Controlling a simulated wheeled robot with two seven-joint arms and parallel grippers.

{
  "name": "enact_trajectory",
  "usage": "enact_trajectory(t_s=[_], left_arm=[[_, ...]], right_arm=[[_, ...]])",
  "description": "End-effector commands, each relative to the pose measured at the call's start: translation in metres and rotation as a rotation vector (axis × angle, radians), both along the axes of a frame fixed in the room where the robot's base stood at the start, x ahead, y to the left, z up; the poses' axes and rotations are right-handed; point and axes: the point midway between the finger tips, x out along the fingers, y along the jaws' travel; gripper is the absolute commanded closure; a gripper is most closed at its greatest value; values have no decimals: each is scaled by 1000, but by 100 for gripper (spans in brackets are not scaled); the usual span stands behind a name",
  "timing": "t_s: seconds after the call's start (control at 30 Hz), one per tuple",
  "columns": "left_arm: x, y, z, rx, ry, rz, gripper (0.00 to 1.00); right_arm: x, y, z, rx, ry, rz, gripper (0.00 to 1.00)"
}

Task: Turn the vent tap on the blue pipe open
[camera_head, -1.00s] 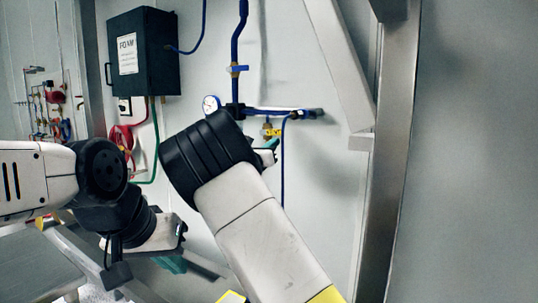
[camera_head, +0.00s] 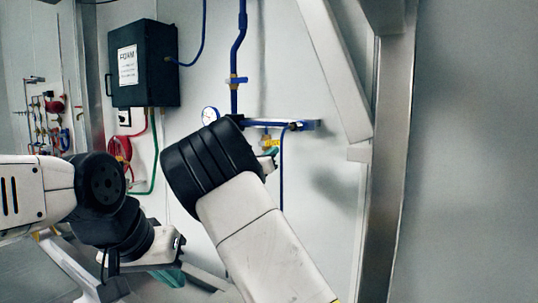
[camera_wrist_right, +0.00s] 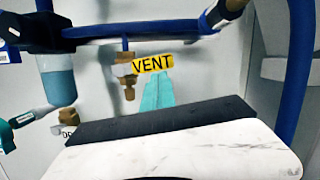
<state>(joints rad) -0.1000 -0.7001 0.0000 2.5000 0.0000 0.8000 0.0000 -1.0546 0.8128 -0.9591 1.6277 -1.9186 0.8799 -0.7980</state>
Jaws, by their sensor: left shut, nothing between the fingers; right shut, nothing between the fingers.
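The vent tap (camera_wrist_right: 127,82) is a small brass fitting under the blue pipe (camera_wrist_right: 140,34), with a yellow VENT label (camera_wrist_right: 152,64) beside it. In the head view the label (camera_head: 271,142) shows just beyond my right arm, which hides part of the pipework. My right gripper (camera_wrist_right: 158,88) has teal fingers, shut and empty, pointing up to just below the label and right of the brass tap. I cannot tell whether they touch it. In the head view this gripper (camera_head: 271,152) shows only at its tip. My left gripper (camera_head: 170,276) is shut and empty, low and away from the pipes.
A blue-handled valve (camera_head: 236,80) sits on the vertical blue pipe, with a gauge (camera_head: 210,115) below. A clear blue bowl (camera_wrist_right: 58,83) hangs left of the tap. A dark box (camera_head: 143,65) and red hose (camera_head: 119,150) are left. A steel post (camera_head: 390,150) stands right.

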Motion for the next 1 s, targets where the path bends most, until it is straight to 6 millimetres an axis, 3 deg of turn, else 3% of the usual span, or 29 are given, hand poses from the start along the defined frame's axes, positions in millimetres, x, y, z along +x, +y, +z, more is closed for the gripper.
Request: enact_trajectory(t_s=[0.37, 1.0], left_arm=[[0, 0, 0, 0, 0, 0, 100], [0, 0, 0, 0, 0, 0, 100]], right_arm=[[-2, -3, 15, -161, 106, 1, 100], [3, 4, 55, -665, 442, 1, 100]])
